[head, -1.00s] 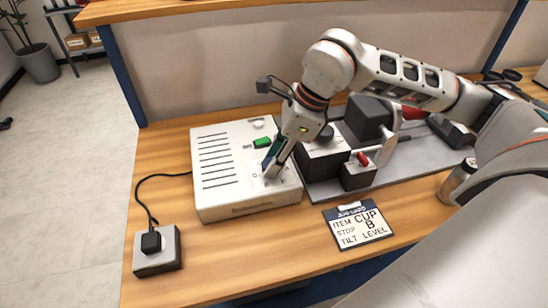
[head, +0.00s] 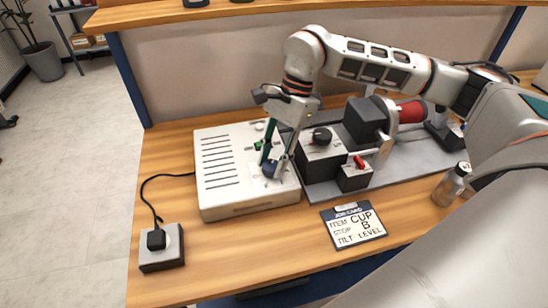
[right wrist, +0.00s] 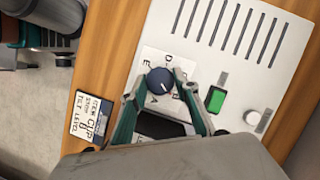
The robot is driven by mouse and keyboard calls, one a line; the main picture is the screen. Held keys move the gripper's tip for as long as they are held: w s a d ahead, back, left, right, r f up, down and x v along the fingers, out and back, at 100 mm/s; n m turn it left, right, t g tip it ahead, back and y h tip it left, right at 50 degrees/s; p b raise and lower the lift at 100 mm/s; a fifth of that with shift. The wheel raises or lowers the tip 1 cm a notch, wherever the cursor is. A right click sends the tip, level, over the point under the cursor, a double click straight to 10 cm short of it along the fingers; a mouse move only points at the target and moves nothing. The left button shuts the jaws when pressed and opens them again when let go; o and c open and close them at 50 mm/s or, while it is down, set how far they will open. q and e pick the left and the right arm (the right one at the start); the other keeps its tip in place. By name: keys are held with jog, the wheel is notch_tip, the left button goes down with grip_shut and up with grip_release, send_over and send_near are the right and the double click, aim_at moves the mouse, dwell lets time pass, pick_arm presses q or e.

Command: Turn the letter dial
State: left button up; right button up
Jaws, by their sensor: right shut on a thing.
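The letter dial (head: 269,170) is a dark blue round knob with a pale pointer line, on a white lettered plate on top of the white control box (head: 225,196). My right gripper (head: 272,174) points down at it with its green-and-grey fingers on either side. In the right wrist view the dial (right wrist: 160,80) sits between the tips of the gripper (right wrist: 158,88), which is shut on it. Letters D, E and A show around the dial; the others are hidden or too small to read. My left gripper is not in view.
A green switch (right wrist: 216,99) and a white knob (right wrist: 252,117) are beside the dial plate. A plugged-in power box (head: 161,257) is front left.

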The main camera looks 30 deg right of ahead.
jog(key=shift+n, duration=0.6)
jog(key=shift+g, duration=0.3)
jog(key=o, duration=1.1)
jog(key=v, duration=1.2)
jog(key=shift+a, duration=0.15)
jog(key=shift+r, duration=0.1)
